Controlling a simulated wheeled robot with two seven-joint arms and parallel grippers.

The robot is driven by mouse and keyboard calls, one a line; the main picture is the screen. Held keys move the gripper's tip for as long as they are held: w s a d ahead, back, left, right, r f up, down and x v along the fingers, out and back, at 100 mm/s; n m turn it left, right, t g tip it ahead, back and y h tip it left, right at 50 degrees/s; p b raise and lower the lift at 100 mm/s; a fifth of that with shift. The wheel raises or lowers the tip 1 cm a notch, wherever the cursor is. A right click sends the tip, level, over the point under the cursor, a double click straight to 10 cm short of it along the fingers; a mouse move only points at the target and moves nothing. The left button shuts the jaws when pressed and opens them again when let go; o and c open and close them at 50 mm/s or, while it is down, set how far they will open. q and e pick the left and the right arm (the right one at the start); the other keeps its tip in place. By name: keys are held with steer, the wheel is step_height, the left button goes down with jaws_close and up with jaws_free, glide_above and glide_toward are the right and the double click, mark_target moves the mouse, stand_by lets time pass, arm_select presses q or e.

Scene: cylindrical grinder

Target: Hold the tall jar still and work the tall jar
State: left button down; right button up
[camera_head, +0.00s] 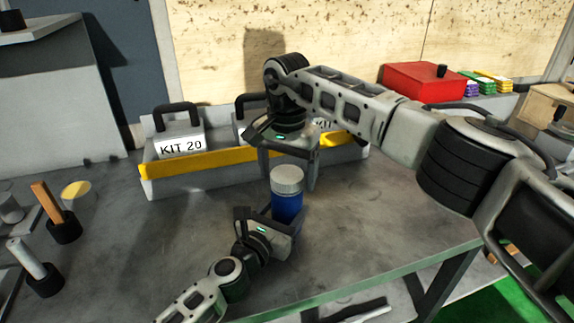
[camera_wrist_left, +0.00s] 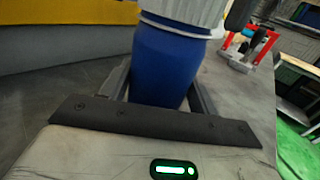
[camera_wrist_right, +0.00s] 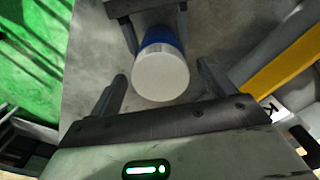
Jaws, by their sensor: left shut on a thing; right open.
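The tall jar (camera_head: 287,204) stands upright on the grey table, with a blue body and a ribbed white lid (camera_head: 287,178). My left gripper (camera_head: 285,222) is shut around the blue body from the front, low on the jar. In the left wrist view the blue body (camera_wrist_left: 165,65) sits between its two fingers. My right gripper (camera_head: 287,180) points down from above, open, with its fingers around or just above the lid. In the right wrist view the lid (camera_wrist_right: 160,76) lies between the spread fingers, with space on both sides. Contact with the lid is not visible.
A grey tray with a yellow front rail (camera_head: 215,160) stands behind the jar, holding kit boxes such as KIT 20 (camera_head: 180,139). Handled tools in black cups (camera_head: 64,229) stand at left. A red box (camera_head: 424,82) is at back right. The table right of the jar is clear.

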steer(key=c, duration=1)
